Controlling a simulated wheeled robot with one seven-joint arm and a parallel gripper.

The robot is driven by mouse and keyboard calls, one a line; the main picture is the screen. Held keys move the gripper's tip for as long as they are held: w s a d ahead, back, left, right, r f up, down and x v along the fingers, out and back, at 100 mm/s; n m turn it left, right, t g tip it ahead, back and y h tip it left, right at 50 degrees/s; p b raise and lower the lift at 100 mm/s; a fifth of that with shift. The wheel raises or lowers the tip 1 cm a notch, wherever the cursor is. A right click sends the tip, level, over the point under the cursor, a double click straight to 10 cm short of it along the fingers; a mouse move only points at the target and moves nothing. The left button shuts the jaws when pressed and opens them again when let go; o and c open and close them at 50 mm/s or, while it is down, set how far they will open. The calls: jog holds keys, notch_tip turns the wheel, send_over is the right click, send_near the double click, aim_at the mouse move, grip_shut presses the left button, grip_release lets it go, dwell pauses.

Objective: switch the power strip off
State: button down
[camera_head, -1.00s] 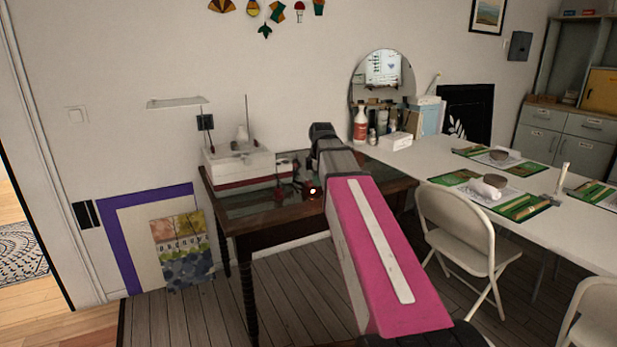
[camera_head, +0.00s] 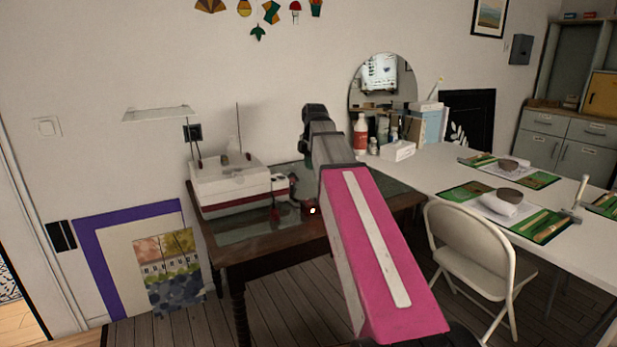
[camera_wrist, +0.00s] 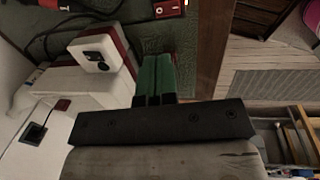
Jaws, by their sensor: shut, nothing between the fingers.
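In the wrist view a small red block with a red rocker switch (camera_wrist: 170,8) lies on the dark green tabletop at the top edge, partly cut off. It may be the power strip's switch end; I cannot be sure. My gripper (camera_wrist: 156,62) shows as two green fingers closed together, empty, pointing toward the top of the picture. The red block lies beyond the fingertips, with a visible gap in the picture. In the head view my arm reaches over the dark wooden table (camera_head: 265,240) and its fingers are hidden. The strip is not clearly seen there.
A white machine with a red band (camera_head: 235,188) stands on the table, left of my arm; its white end (camera_wrist: 95,52) is close to my fingers in the wrist view. Dark cords lie near it. A folding chair (camera_head: 470,240) and a white table (camera_head: 440,170) stand right.

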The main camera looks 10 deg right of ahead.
aim_at(308, 200)
jog(key=f, duration=0.4)
jog(key=w+f, duration=0.1)
jog(key=f, duration=0.8)
jog(key=shift+w+a, duration=0.25)
jog(key=shift+w, duration=0.1)
